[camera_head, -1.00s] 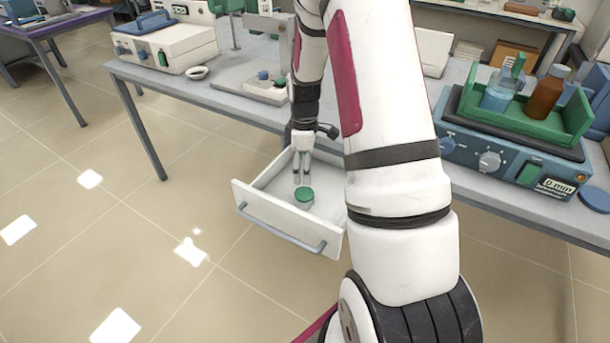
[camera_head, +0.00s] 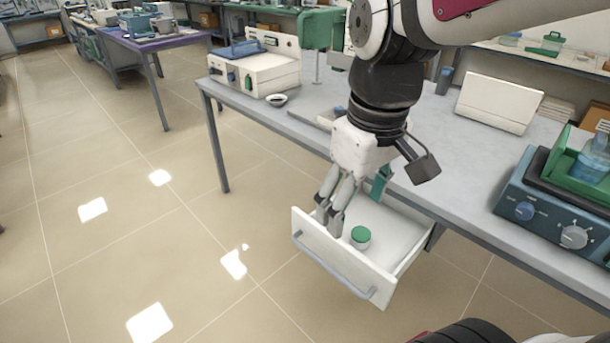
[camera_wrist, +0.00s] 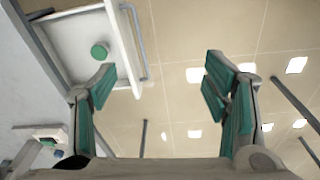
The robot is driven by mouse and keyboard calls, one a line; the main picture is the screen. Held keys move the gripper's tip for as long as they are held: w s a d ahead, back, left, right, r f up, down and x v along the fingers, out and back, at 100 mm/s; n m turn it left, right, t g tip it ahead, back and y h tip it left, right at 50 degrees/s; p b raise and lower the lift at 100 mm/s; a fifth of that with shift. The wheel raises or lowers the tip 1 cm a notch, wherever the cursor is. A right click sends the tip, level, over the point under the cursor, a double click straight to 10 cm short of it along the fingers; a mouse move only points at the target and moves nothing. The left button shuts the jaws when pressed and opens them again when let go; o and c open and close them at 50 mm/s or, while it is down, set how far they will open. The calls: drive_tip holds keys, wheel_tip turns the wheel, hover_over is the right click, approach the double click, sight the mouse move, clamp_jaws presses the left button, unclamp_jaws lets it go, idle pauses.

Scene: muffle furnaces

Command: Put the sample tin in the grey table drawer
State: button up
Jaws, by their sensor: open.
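The sample tin (camera_head: 361,237), small and white with a green lid, stands upright inside the open table drawer (camera_head: 336,264), near its front. In the wrist view the tin's green lid (camera_wrist: 99,51) shows in the drawer (camera_wrist: 78,45) at upper left, apart from the fingers. My gripper (camera_head: 332,216) is open and empty. In the head view it hangs over the left side of the drawer, left of the tin. In the wrist view the gripper's (camera_wrist: 160,85) green-padded fingers are wide apart with floor between them. The drawer's bar handle (camera_head: 333,264) is on its front.
The grey table (camera_head: 285,118) stands over the drawer. The tiled floor at left is clear.

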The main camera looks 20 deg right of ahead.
drive_tip(key=s+a+m, duration=0.2)
drive_tip(key=s+a, duration=0.1)
drive_tip(key=s, duration=0.7)
drive_tip(key=shift+s+r, duration=0.25)
wheel_tip(320, 180, up, 14)
drive_tip(key=t+p, duration=0.3)
drive_tip(key=p, duration=1)
drive_tip(key=shift+r, duration=0.25)
drive_tip(key=shift+w+d, duration=0.1)
drive_tip(key=shift+c, duration=0.3)
